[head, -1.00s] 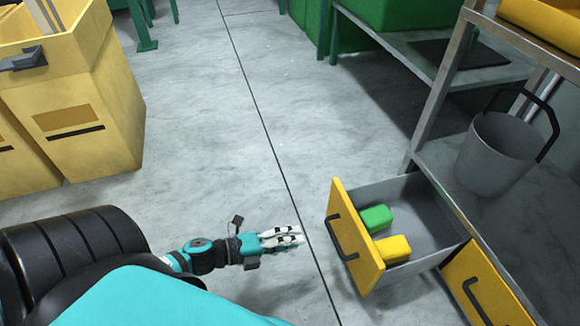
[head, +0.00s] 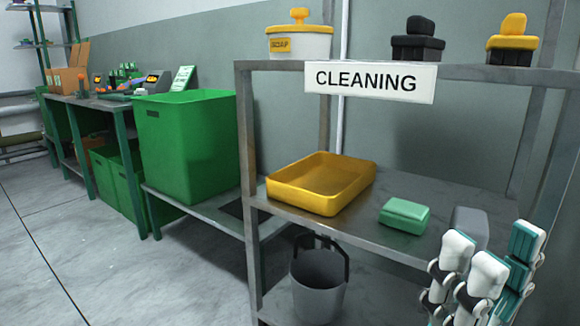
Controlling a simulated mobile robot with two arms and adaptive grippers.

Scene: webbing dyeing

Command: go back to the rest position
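My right gripper (head: 500,262) stands at the bottom right, in front of the cleaning shelf rack (head: 247,160). Its white and teal fingers point upward and stand apart, with nothing seen held between them. They overlap the right part of the middle shelf in the picture; I see no clear contact with it. My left gripper is out of view.
On the middle shelf are a yellow tray (head: 322,207), a green block (head: 405,215) and a grey block (head: 470,226). A grey bucket (head: 318,290) stands below. A green bin (head: 188,145) is beside the rack. Floor (head: 110,265) at left is clear.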

